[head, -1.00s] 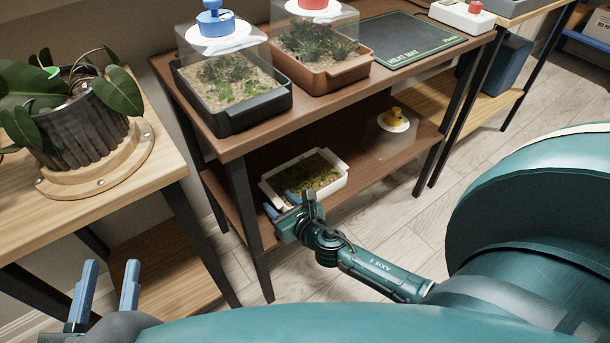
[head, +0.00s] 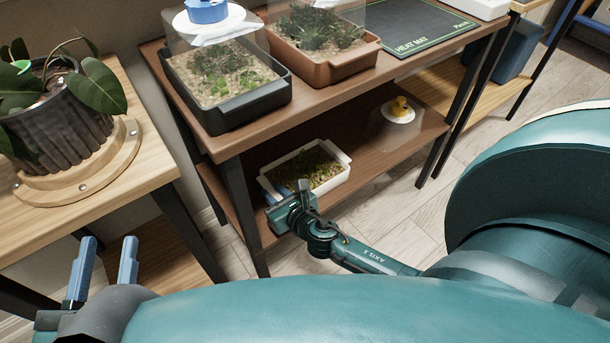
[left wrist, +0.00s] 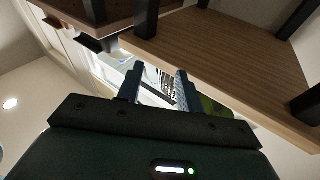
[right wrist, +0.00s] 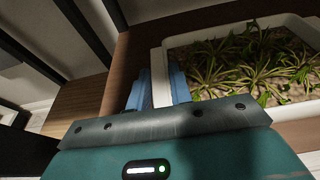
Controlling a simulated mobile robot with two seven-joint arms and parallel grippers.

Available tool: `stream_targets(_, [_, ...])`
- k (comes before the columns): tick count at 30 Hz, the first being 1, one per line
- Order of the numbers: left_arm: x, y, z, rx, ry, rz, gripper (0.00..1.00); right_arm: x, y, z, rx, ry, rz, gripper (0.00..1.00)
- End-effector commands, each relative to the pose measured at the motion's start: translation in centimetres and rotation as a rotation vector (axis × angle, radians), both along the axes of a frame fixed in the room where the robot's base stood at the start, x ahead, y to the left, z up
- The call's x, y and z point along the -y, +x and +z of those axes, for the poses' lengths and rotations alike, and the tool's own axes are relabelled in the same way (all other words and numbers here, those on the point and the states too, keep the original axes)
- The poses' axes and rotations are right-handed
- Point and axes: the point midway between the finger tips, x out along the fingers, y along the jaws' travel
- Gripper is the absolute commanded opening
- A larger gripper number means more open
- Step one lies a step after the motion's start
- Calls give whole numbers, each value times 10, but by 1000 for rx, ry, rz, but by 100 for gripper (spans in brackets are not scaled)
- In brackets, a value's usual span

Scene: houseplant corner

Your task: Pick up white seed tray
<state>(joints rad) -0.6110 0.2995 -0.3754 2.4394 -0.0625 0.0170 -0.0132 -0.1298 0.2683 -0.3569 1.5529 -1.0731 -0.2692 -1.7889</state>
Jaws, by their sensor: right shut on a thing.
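The white seed tray (head: 343,178), filled with green seedlings, is on the brown rack's lower shelf near its left end. Its white rim (right wrist: 157,65) and plants show large in the right wrist view. My right gripper (head: 278,192) is shut on the tray's left wall, with one blue finger on each side of it in the right wrist view (right wrist: 158,88). I cannot tell whether the tray is clear of the shelf. My left gripper (head: 104,258) is open and empty at the lower left; its parted fingers also show in the left wrist view (left wrist: 158,82).
The brown rack's upper shelf (head: 312,97) is above the tray, with a dark planter (head: 250,112), a terracotta planter (head: 345,65) and a heat mat (head: 425,32). A yellow-knobbed clear dome (head: 399,108) is right of the tray. A potted plant (head: 60,130) stands on the left table.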

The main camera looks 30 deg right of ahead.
Motion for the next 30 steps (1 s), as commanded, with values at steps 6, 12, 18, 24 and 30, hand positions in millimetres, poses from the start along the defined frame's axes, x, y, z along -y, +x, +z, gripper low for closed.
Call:
stream_targets(6, [0,0,-4,-8,4,0,36,0,0,0,0,0,0,0])
stream_targets(12, [0,0,-5,-9,5,0,36,0,1,2,4,-3,1,0])
stream_targets(18, [0,0,-3,-8,4,0,36,0,1,3,4,-3,1,0])
stream_targets(24, [-1,0,14,9,39,11,36,0,1,29,5,-3,1,0])
stream_targets(30, [-8,-3,5,-23,127,49,36,0,1,68,6,-5,3,0])
